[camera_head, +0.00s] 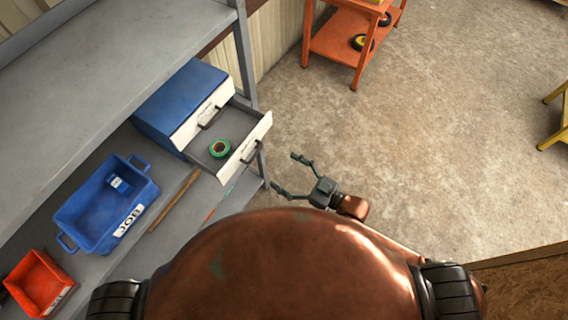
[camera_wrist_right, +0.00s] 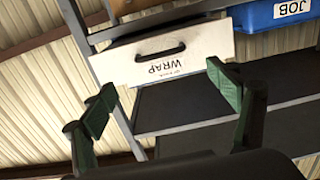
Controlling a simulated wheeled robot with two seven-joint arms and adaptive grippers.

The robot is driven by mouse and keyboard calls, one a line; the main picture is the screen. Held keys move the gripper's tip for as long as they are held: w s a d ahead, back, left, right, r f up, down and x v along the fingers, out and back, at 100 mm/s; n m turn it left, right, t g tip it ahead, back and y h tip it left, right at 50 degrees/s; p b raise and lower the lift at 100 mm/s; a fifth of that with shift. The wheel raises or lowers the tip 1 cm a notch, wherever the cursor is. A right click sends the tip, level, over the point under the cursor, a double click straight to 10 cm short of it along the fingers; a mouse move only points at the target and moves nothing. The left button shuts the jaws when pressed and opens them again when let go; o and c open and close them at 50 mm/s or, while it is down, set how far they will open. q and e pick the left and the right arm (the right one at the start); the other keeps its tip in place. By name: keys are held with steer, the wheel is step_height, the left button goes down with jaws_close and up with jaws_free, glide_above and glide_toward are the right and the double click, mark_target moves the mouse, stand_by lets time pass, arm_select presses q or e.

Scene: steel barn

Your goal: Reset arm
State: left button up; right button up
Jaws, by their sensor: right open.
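My right gripper (camera_head: 286,174) is open and empty, in front of the shelf and to the right of the open drawer in the head view. Its two green-padded fingers also show spread apart in the right wrist view (camera_wrist_right: 160,95). My left gripper is not in view.
A blue bin (camera_head: 78,213) holding a small blue item, a red bin (camera_head: 38,283) and a wooden handle (camera_head: 174,200) are on the grey shelf. An orange cart (camera_head: 340,45) stands at the back. Concrete floor to the right is mostly clear.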

steer(key=w+d+f+m+h+b, duration=0.1)
steer(key=w+d+f+h, duration=0.1)
steer(key=d+f, duration=0.35)
steer(key=w+d+f+m+t+h+b, duration=0.1)
steer(key=w+d+f+h, duration=0.1)
steer(key=f, duration=0.7)
steer(key=w+d+f+m+h, duration=0.1)
steer(key=w+d+f+h, duration=0.2)
steer(key=f, duration=0.4)
steer(key=s+d+f+m+g+h+b, duration=0.1)
steer(key=s+d+f+h, duration=0.15)
steer(key=d+f, duration=0.6)
steer(key=s+d+f+m+g+h+b, duration=0.1)
steer(key=s+d+f+m+h, duration=0.3)
steer(key=f, duration=0.7)
steer(key=s+d+f+g+b, duration=0.1)
steer(key=s+d+f+g, duration=0.3)
steer(key=s+f, duration=0.8)
steer(key=s+d+f+g+b, duration=0.2)
steer(key=s+d+f, duration=0.3)
steer(key=s+f, duration=0.7)
steer(key=s+a+f+m+g+h, duration=0.1)
steer(key=s+f+g, duration=0.1)
steer(key=s, duration=1.3)
steer(key=shift+s+f+g, duration=0.15)
steer(key=shift+f+g, duration=0.1)
steer(key=shift+g, duration=0.05)
